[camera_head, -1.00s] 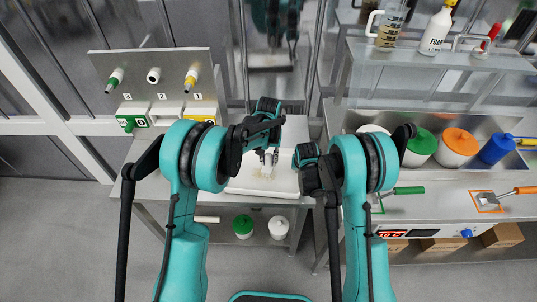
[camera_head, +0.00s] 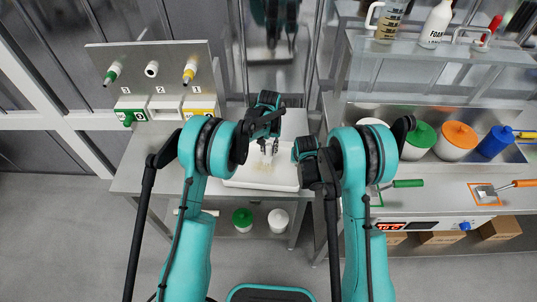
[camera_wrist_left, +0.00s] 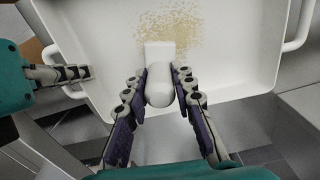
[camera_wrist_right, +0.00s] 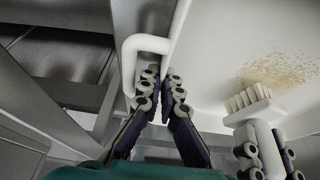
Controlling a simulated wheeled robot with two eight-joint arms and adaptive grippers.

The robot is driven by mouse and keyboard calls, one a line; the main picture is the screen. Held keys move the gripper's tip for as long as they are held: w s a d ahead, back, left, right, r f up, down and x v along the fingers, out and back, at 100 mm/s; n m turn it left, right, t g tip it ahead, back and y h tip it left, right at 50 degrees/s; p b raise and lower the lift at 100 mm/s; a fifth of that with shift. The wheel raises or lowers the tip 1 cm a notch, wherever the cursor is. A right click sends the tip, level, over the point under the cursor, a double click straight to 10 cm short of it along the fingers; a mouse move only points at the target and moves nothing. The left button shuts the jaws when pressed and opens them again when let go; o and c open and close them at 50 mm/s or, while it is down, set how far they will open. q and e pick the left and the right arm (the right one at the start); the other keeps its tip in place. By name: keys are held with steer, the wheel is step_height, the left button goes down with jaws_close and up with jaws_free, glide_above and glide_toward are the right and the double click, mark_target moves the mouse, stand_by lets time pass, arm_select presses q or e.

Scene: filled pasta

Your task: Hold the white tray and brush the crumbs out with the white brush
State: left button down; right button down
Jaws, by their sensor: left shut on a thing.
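The white tray (camera_head: 240,184) sits on the grey table in the middle of the head view; its white floor (camera_wrist_left: 100,40) fills the left wrist view. Pale crumbs (camera_wrist_left: 170,28) lie scattered on it. My left gripper (camera_head: 268,150) is shut on the white brush (camera_wrist_left: 158,87), over the tray's near part, bristle end towards the crumbs. The bristles (camera_wrist_right: 247,97) show in the right wrist view, close to the crumbs. My right gripper (camera_wrist_right: 164,75) is shut on the tray's rim beside its handle (camera_wrist_right: 130,65); the contact is partly hidden by the fingers.
On the right bench are green-lidded (camera_head: 421,136) and orange-lidded (camera_head: 457,140) tubs, a blue container (camera_head: 494,142) and scrapers (camera_head: 487,193). White containers (camera_head: 279,220) stand beneath the table.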

arm_select(q)
steer(key=shift+s, duration=2.15)
steer(key=shift+s+a, duration=0.1)
steer(key=shift+a, duration=0.6)
steer(key=shift+w, duration=2.25)
steer(key=shift+s, duration=2)
steer(key=shift+s+a, duration=0.25)
steer(key=shift+a, duration=0.4)
steer(key=shift+w+a, duration=0.15)
steer(key=shift+w, duration=2.25)
steer(key=s, duration=0.5)
steer(key=shift+w+a, duration=0.2)
steer(key=shift+a, duration=0.6)
steer(key=shift+w+d, duration=0.1)
steer(key=shift+w, duration=2.25)
steer(key=shift+s, duration=2.35)
step_height(320, 180, up, 6)
steer(key=shift+r, duration=0.25)
